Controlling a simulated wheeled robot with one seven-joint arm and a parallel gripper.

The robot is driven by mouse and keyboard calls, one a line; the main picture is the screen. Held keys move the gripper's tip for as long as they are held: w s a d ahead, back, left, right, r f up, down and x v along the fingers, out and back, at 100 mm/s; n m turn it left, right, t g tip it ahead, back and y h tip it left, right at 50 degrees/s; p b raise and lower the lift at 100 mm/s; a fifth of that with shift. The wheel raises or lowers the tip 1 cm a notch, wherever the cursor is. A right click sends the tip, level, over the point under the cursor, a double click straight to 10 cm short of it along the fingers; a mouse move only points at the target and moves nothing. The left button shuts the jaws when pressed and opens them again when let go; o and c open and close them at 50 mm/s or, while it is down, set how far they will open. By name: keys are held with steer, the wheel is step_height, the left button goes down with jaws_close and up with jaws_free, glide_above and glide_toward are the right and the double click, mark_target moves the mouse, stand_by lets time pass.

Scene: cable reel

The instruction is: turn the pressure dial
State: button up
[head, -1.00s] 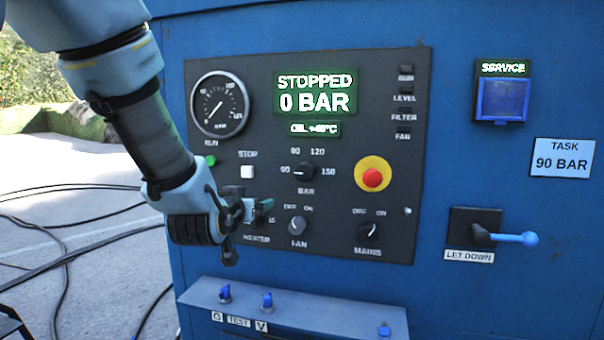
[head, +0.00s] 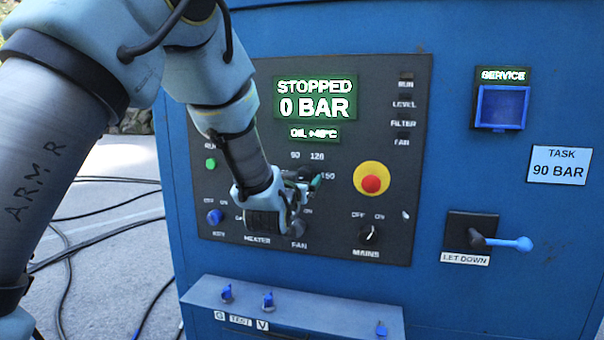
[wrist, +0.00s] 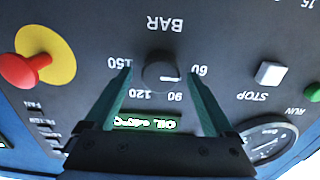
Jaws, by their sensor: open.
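The pressure dial (wrist: 160,72) is a dark round knob marked BAR, with 60, 90, 120 and 150 around it. In the upside-down wrist view its light pointer mark points towards 60. My gripper (wrist: 160,80) is open, with one green finger on each side of the dial. I cannot tell how deep the fingers reach or whether they touch it. In the head view my gripper (head: 309,183) covers the dial, leaving some of its numbers in sight. The display (head: 316,97) reads STOPPED, 0 BAR. A task label (head: 560,166) reads 90 BAR.
The red emergency button (head: 371,184) on its yellow disc is close right of my gripper. The fan knob (head: 298,227) and mains knob (head: 369,234) are below. The white stop button (wrist: 270,73) is near one finger. A let-down lever (head: 500,241) sticks out farther right.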

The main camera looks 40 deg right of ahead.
steer(key=shift+w+d, duration=0.15)
steer(key=shift+d, duration=0.1)
steer(key=shift+c, duration=0.4)
steer(key=c, duration=1.3)
